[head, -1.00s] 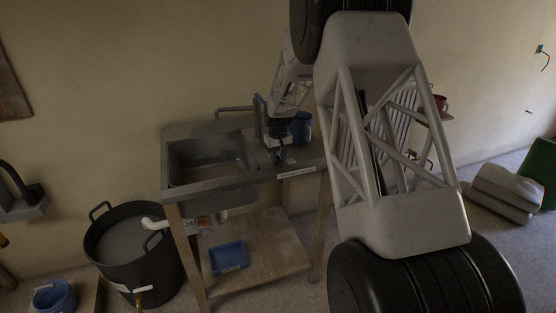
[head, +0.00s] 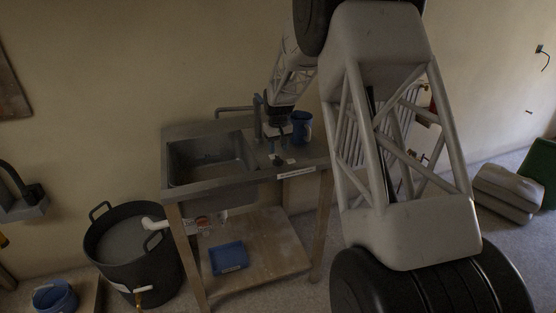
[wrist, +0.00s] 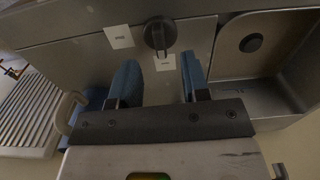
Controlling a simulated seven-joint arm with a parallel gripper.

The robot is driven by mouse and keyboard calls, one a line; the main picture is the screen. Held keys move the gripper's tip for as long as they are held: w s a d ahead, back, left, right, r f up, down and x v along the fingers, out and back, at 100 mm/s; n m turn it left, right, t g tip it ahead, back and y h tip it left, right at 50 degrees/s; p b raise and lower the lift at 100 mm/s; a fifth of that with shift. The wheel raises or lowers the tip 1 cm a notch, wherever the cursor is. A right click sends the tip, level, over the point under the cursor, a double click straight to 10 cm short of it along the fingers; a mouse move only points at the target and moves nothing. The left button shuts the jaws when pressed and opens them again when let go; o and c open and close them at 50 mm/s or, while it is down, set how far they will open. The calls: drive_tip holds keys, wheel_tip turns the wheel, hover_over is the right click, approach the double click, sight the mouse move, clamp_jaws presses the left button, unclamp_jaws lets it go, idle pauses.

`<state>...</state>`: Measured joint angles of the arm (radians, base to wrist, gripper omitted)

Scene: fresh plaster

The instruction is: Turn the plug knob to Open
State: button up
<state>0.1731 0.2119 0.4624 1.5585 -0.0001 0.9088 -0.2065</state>
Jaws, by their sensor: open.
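The plug knob (wrist: 160,35) is a dark round knob with a raised bar across it, on the steel counter beside the sink basin. In the wrist view its bar points roughly up and down the picture, toward a small white label (wrist: 165,62). A second white label (wrist: 119,37) lies to its left. The print on both is too small to read. My gripper (wrist: 159,65) is open, with its blue-padded fingers spread and nothing between them. In the head view my gripper (head: 277,147) is above the knob (head: 277,161), apart from it.
The sink basin (head: 238,150) lies left of the knob, with the tap (head: 257,115) behind. A blue jug (head: 302,128) stands close to my gripper's right. A black tub (head: 105,261) is on the floor at left. A blue tray (head: 228,257) lies on the lower shelf.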

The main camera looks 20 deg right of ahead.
sight(278, 157)
wheel_tip(278, 157, up, 8)
drive_tip(key=shift+f, duration=0.2)
idle(0.5)
idle(0.4)
drive_tip(key=s+a+r, duration=0.3)
drive_tip(key=s+r, duration=0.1)
drive_tip(key=s, duration=0.4)
drive_tip(key=s+a+r+t, duration=0.1)
drive_tip(key=s+a+r, duration=0.25)
drive_tip(key=s, duration=0.45)
drive_tip(key=s+a+r, duration=0.2)
drive_tip(key=s+r, duration=0.3)
drive_tip(key=s, duration=0.3)
drive_tip(key=s+a+f, duration=0.1)
drive_tip(key=s+a, duration=0.1)
drive_tip(key=s, duration=1.2)
drive_tip(key=s+a+f+t, duration=0.1)
drive_tip(key=s+a, duration=0.2)
drive_tip(key=s, duration=1.2)
drive_tip(key=shift+s+a+f+m+t, duration=0.25)
drive_tip(key=shift+a+f+m+t, duration=0.05)
drive_tip(key=shift+f, duration=0.05)
